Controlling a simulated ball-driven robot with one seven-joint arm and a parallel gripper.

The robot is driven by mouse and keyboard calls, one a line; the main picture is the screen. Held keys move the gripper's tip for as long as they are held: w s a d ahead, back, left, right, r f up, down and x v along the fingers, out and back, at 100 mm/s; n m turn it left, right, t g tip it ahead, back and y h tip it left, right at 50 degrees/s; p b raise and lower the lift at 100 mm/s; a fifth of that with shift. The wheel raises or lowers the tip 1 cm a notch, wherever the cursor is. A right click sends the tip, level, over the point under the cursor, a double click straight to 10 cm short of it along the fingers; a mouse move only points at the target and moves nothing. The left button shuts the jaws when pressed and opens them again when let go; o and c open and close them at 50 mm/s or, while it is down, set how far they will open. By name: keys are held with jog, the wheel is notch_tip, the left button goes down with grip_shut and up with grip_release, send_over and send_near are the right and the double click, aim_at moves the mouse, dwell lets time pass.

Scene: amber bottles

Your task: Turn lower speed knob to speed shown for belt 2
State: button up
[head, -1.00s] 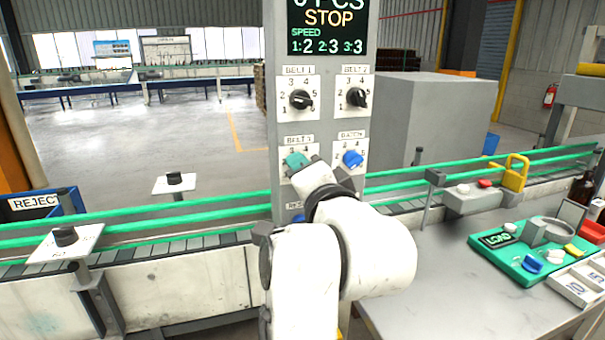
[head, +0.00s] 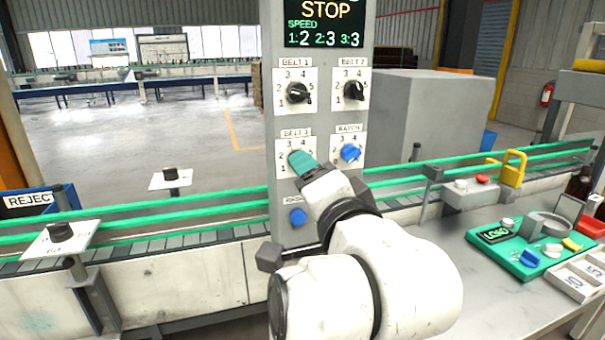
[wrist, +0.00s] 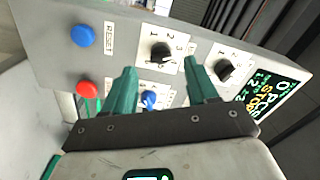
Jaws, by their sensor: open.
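The grey control panel (head: 345,215) stands ahead. Its display (head: 325,25) reads STOP and speeds 1:2, 2:3, 3:3. Below it are the black BELT 1 knob (head: 298,92) and BELT 2 knob (head: 353,90), each on a numbered white dial. Lower left is the BELT 3 dial (head: 282,143); teal fingers cover its knob in the head view. The black BELT 3 knob (wrist: 160,52) shows in the wrist view between the open fingertips. My gripper (wrist: 159,68) faces the panel, empty; whether it touches the knob I cannot tell. The blue BATCH knob (head: 349,153) is beside it.
The blue RESET button (head: 297,217) is low on the panel, and a red button (wrist: 87,89) is beside it. A conveyor with green rails (head: 130,213) runs past the panel. A green tray (head: 515,264) lies on the right table.

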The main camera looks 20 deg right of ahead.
jog(key=s, duration=0.5)
jog(key=shift+s, duration=0.15)
